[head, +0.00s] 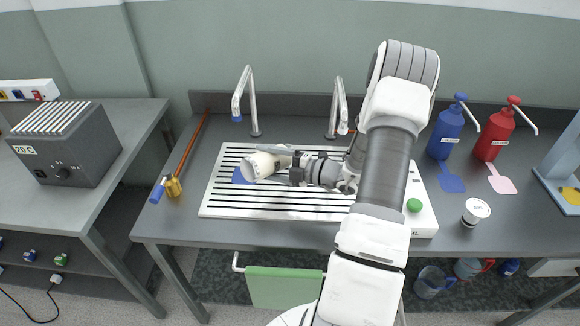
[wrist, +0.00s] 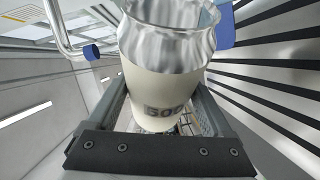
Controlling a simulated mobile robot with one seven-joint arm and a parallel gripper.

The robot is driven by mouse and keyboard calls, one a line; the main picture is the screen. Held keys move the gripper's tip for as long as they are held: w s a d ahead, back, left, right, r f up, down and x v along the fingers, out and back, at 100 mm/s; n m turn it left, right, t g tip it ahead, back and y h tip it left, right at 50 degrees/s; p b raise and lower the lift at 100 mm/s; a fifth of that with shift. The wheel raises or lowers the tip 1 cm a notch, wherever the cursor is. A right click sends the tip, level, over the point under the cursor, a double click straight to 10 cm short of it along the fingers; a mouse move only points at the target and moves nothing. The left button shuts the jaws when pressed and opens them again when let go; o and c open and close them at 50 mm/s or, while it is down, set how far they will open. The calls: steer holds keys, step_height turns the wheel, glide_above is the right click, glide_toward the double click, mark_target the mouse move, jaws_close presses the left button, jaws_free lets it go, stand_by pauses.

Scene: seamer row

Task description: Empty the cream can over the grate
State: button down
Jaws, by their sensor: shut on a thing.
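My gripper (head: 290,168) is shut on the cream can (head: 262,164), above the grate (head: 222,205). The can lies tipped over on its side, its end pointing left in the head view. In the wrist view the cream can (wrist: 165,85) sits between both fingers (wrist: 160,115). A blue patch (head: 239,177) shows on the grate just below and left of the can. The can's inside is not clearly visible.
Two curved taps (head: 246,100) (head: 337,105) stand behind the grate. A brass-and-blue tool (head: 172,187) lies left. A blue pump bottle (head: 446,130), a red pump bottle (head: 495,132) and a white tub (head: 476,211) stand right. A green button (head: 413,205) is near the grate's right end.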

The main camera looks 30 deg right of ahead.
steer(key=shift+r, duration=0.1)
steer(key=f+b, duration=0.2)
steer(key=b, duration=0.1)
steer(key=shift+a+n+h, duration=0.2)
steer(key=shift+n+h, duration=0.1)
steer(key=shift+n, duration=0.1)
steer(key=b, duration=0.1)
steer(key=f+n+b, duration=0.1)
steer(key=b, duration=0.1)
steer(key=shift+s+a+n+g+h, duration=0.1)
steer(key=shift+a+n+g+h, duration=0.2)
steer(key=shift+g, duration=0.1)
steer(key=shift+r, duration=0.3)
steer(key=shift+f, duration=0.1)
steer(key=shift+f, duration=0.1)
